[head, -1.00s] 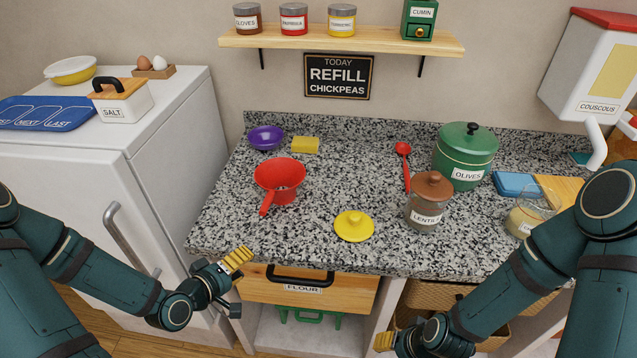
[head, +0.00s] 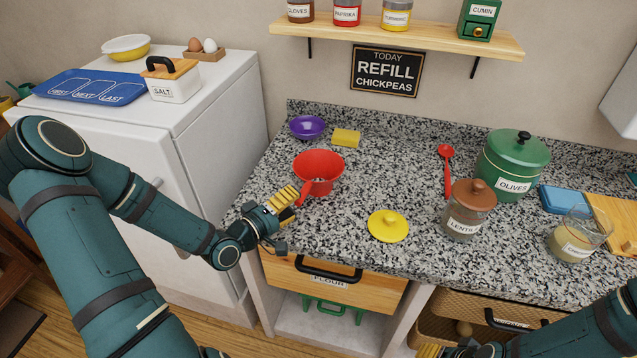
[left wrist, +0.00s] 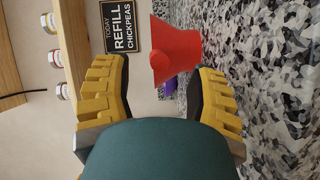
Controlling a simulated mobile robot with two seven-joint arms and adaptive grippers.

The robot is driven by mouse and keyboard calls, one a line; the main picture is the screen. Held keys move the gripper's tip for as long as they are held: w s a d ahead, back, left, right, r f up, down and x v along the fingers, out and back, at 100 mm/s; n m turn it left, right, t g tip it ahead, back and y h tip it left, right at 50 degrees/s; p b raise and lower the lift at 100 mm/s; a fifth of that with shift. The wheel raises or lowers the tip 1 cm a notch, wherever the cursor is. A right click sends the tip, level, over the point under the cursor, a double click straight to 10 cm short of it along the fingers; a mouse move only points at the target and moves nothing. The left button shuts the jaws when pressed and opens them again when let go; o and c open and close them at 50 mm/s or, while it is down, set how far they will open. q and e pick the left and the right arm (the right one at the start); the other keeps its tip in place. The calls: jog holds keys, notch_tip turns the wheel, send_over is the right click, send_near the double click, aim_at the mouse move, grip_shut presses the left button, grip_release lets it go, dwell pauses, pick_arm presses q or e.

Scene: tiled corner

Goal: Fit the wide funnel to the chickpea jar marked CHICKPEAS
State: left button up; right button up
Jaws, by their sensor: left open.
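The red wide funnel (head: 318,168), with a handle toward the front, stands on the speckled counter. My left gripper (head: 285,198) is open and empty at its front left, close to the handle; contact cannot be told. In the left wrist view the funnel (left wrist: 175,50) shows beyond the open fingers (left wrist: 160,82). An open glass jar (head: 578,238) with pale contents stands at the counter's right; its label is too small to read. A yellow knobbed lid (head: 388,226) lies near the front edge. My right gripper (head: 440,350) is partly cut off at the bottom; its jaws are unclear.
A purple bowl (head: 307,127) and yellow sponge (head: 345,138) lie behind the funnel. The lentils jar (head: 466,213), red spoon (head: 447,172) and green olives pot (head: 510,163) stand between the lid and the glass jar. A flour drawer (head: 335,282) is below the counter edge.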

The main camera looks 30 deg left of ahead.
aim_at(308, 188)
pick_arm(q)
jog(key=shift+b+x, duration=0.35)
jog(key=shift+x, duration=2.8)
jog(key=shift+a+r, duration=0.1)
jog(key=shift+r, duration=0.05)
grip_shut()
